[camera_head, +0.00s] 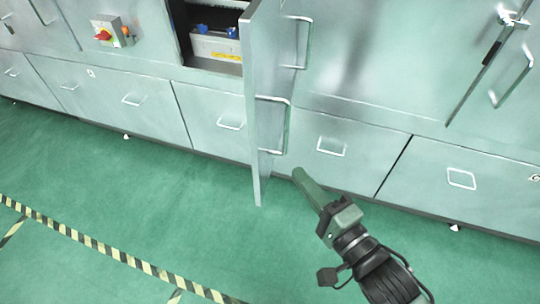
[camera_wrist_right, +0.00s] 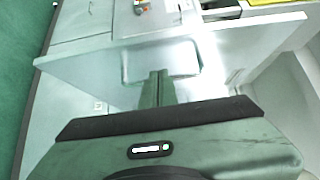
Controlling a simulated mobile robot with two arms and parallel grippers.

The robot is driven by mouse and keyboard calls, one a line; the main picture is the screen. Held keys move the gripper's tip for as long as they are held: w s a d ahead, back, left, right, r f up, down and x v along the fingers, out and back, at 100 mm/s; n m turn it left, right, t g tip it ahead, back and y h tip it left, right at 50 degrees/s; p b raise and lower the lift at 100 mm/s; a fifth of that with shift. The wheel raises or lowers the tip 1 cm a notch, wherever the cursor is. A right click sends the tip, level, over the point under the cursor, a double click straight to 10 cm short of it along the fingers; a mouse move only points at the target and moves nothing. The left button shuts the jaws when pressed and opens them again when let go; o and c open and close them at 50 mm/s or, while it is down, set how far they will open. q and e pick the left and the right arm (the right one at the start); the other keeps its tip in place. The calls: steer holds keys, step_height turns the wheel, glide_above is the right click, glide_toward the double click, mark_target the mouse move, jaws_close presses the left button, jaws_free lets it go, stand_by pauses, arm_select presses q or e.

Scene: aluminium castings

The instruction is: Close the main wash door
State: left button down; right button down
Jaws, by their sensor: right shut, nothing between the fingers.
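The main wash door (camera_head: 256,100) is a grey metal panel that stands open, jutting out from the cabinet front. One of its lower handles (camera_head: 288,125) sticks out on the door's right side, and another handle (camera_head: 308,42) is higher up. My right gripper (camera_head: 297,173) is shut and empty, just right of the door's lower part. In the right wrist view my shut fingers (camera_wrist_right: 158,86) point at the door panel (camera_wrist_right: 85,75) and overlap a handle loop (camera_wrist_right: 124,65). I cannot tell whether they touch it. My left gripper is out of view.
The open compartment left of the door holds a white box (camera_head: 215,46) with blue parts. A red rotary switch (camera_head: 103,34) sits farther left. Drawers with handles (camera_head: 230,125) line the cabinet's lower front. The green floor (camera_head: 130,190) is clear up to a yellow-black stripe (camera_head: 120,255).

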mark_target(260, 147)
steer(key=w+a+p, duration=0.2)
steer(key=w+a, duration=0.3)
steer(key=shift+a+r+p, duration=0.1)
steer(key=shift+a+p, duration=0.1)
steer(key=shift+p, duration=0.1)
steer(key=shift+a, duration=0.55)
